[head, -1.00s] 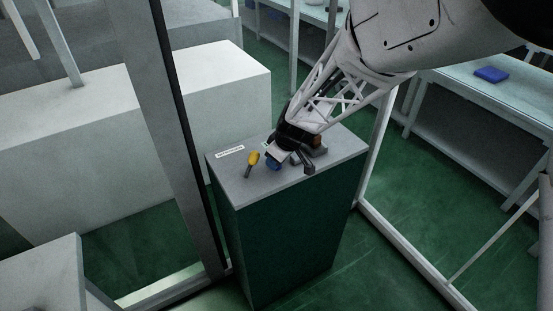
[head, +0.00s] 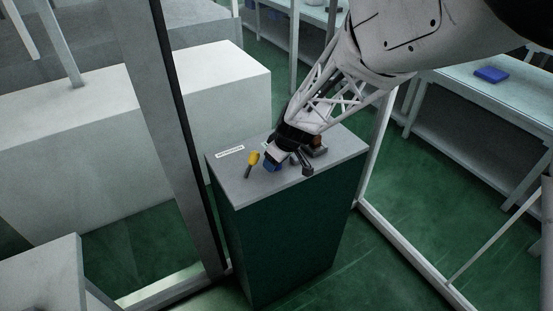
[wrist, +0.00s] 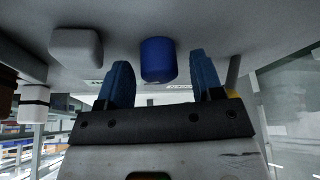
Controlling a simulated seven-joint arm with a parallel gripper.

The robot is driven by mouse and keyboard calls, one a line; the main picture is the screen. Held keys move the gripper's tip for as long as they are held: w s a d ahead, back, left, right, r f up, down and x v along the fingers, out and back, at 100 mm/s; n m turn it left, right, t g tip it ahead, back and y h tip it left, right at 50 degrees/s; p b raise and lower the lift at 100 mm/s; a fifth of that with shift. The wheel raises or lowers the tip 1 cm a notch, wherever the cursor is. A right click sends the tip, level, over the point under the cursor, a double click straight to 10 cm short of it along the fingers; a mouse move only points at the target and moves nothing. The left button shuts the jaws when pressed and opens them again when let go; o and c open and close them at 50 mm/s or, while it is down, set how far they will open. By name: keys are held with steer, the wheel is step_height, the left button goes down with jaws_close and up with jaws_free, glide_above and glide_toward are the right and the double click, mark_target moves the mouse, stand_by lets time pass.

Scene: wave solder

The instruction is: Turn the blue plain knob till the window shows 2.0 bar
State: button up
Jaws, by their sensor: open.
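The blue plain knob (wrist: 158,60) stands on the grey top of the cabinet. In the wrist view it lies between and a little beyond the two blue fingertips of my gripper (wrist: 161,78), with a gap on each side. In the head view my gripper (head: 274,160) is low over the cabinet top, and blue shows at its tip; I cannot tell there which blue is knob and which is finger. The gripper is open and empty. The window with the reading cannot be made out.
A yellow-topped lever (head: 252,162) stands left of my gripper, near a white label strip (head: 230,152). A dark handle (head: 307,168) is close on the right. A grey rounded block (wrist: 76,47) sits left of the knob. The cabinet top's front left corner (head: 237,197) is bare.

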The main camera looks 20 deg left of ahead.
steer(key=shift+r, duration=0.1)
steer(key=v, duration=0.7)
steer(key=shift+d+r, duration=0.15)
steer(key=shift+r, duration=0.1)
stand_by(0.4)
steer(key=n, duration=0.1)
steer(key=a+n+g+h, duration=0.1)
steer(key=n, duration=0.1)
steer(key=shift+w+a, duration=0.1)
steer(key=shift+a, duration=0.25)
steer(key=shift+w+a+r+n+g+h, duration=0.1)
steer(key=shift+n+g+h, duration=0.05)
steer(key=shift+n+h, duration=0.3)
steer(key=shift+w+a+r+n+g+h, duration=0.1)
steer(key=shift+w+a+n+g+h, duration=0.05)
steer(key=shift+n+h, duration=0.3)
steer(key=shift+w+a+r+n+h, duration=0.15)
steer(key=shift+w+n+h, duration=0.1)
steer(key=shift+n+h, duration=0.35)
steer(key=shift+f, duration=3.95)
